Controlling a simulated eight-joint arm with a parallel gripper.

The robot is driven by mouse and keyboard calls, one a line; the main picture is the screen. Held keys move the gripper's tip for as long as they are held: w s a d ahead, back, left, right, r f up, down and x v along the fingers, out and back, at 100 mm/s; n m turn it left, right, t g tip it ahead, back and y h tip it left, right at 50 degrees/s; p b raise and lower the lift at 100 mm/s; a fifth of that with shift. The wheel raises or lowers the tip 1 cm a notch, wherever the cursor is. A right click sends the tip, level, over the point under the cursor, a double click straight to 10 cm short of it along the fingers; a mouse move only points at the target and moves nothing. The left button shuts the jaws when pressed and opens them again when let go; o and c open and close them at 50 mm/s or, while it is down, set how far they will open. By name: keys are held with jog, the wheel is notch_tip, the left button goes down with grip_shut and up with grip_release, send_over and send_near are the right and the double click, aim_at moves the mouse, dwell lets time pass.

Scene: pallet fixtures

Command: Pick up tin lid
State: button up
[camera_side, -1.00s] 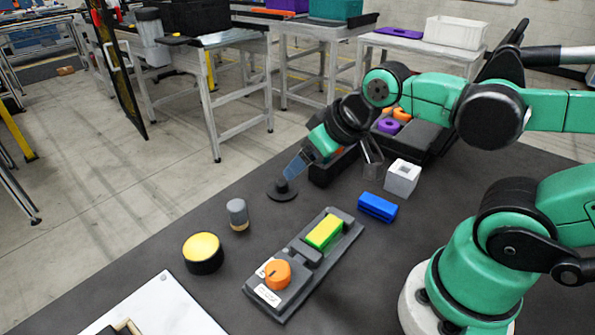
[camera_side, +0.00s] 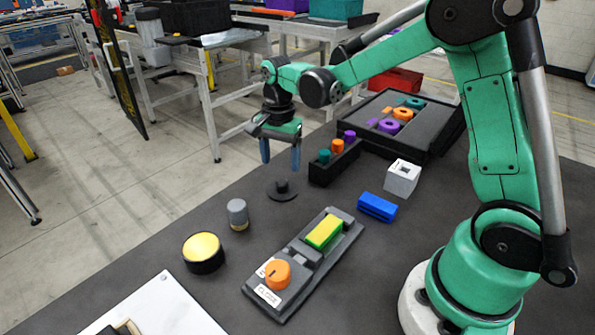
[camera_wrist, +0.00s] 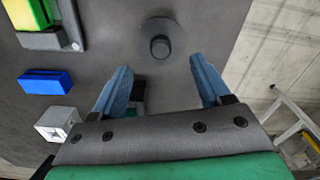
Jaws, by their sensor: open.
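The tin lid appears to be the dark round disc with a knob on top (camera_side: 282,190), lying flat on the dark table. It also shows at the top centre of the wrist view (camera_wrist: 161,46). My gripper (camera_side: 281,160) points down above the lid, apart from it, with its two blue fingers spread and nothing between them. In the wrist view my gripper (camera_wrist: 160,68) is open, and the lid's knob lies just beyond the fingertips, roughly centred between them.
A black holder with coloured pegs (camera_side: 334,168) stands close to the lid's right. A grey cylinder (camera_side: 238,214) stands to its lower left, near a yellow-topped black round object (camera_side: 204,253). A white block (camera_side: 402,178), a blue block (camera_side: 377,207) and a fixture (camera_side: 300,268) lie to the right and front.

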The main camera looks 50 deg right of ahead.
aim_at(282, 182)
jog(key=shift+f, duration=2.8)
grip_shut()
